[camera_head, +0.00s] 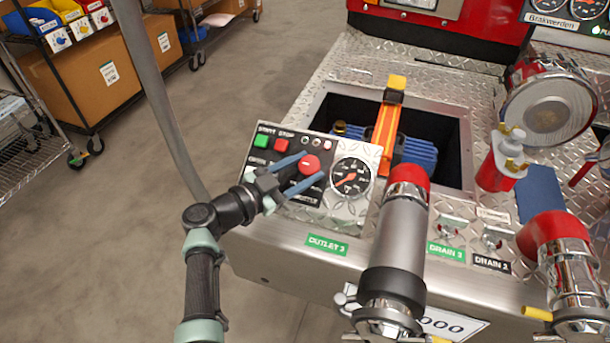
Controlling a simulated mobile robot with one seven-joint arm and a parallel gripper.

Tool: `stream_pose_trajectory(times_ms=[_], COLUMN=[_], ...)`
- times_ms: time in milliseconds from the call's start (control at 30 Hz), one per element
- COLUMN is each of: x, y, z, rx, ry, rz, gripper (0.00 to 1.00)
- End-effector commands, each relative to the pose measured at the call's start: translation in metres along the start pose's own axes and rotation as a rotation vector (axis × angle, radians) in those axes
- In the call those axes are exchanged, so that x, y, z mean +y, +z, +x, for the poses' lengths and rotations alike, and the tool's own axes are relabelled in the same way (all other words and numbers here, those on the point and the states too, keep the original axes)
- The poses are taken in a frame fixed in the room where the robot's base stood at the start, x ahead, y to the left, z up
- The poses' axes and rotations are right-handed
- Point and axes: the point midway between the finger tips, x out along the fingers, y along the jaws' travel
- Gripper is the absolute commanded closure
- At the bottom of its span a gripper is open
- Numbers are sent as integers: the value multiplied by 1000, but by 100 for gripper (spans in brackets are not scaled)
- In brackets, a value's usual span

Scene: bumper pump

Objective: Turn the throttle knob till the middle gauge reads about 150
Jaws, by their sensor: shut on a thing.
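The throttle knob (309,164) is a red round knob on the small metal control panel (325,207) at the front of the pump deck. My gripper (313,165) reaches it from the lower left, its two blue fingers on either side, and is shut on the knob. More gauges (588,8) show partly at the top right edge. I cannot tell which is the middle gauge.
Green and red buttons (281,145) sit above the knob. A thick pipe with a red top (405,230) stands close to the panel's right. Behind the panel is an open well with an orange strap (387,130).

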Motion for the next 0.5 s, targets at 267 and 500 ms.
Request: stream_pose_trajectory(times_ms=[267, 500], x=[-2, -3], y=[8, 9], z=[0, 1], rx=[5, 10], ry=[161, 268], rz=[101, 164], gripper=[100, 100])
